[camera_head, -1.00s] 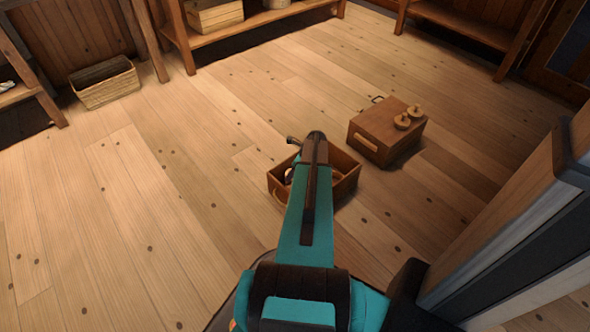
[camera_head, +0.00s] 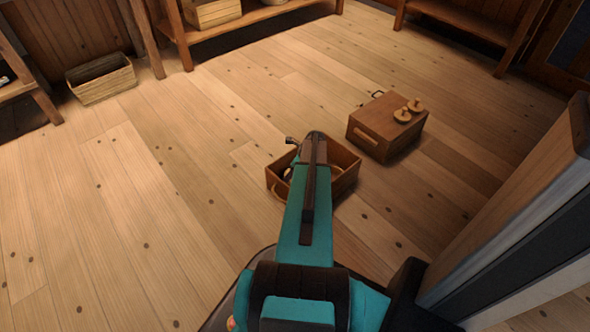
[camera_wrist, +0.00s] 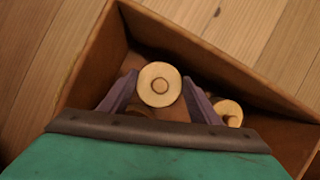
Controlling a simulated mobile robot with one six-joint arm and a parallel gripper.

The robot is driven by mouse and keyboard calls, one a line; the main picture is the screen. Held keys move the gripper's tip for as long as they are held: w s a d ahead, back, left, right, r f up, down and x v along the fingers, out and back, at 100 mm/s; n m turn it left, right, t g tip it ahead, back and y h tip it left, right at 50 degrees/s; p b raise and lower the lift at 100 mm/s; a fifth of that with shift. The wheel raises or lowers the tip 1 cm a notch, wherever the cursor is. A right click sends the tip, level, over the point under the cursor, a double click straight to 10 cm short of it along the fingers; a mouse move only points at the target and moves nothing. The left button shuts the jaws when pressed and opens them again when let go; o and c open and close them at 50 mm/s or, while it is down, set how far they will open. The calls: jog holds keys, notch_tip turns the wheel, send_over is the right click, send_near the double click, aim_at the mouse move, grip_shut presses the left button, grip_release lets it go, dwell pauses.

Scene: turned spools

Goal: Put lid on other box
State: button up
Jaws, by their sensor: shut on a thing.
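My gripper (camera_wrist: 160,79) is shut on a wooden spool (camera_wrist: 158,92), whose pale round end shows between the purple fingers in the wrist view. The spool is over or inside an open wooden box (camera_wrist: 82,66); its exact height is hard to tell. Another spool (camera_wrist: 229,110) lies in that box, and part of one more shows below the held one. In the head view the open box (camera_head: 349,176) is partly hidden by my arm. The other box (camera_head: 385,130) stands just behind and right, its top covered by a flat lid or panel.
A woven basket (camera_head: 102,80) sits on the floor at the far left. Wooden shelves or benches (camera_head: 250,27) line the back. A tall post-like edge (camera_head: 520,200) stands at the right. The plank floor between is mostly clear.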

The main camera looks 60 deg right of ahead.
jog(key=shift+f+b, duration=0.5)
jog(key=shift+f, duration=0.1)
jog(key=shift+p, duration=0.3)
jog(key=shift+f, duration=0.3)
jog(key=shift+w+p, duration=0.2)
jog(key=shift+p, duration=0.45)
jog(key=shift+f+p, duration=0.2)
jog(key=shift+p, duration=0.2)
dwell(0.9)
jog(key=o, duration=1.1)
jog(key=shift+o, duration=1.9)
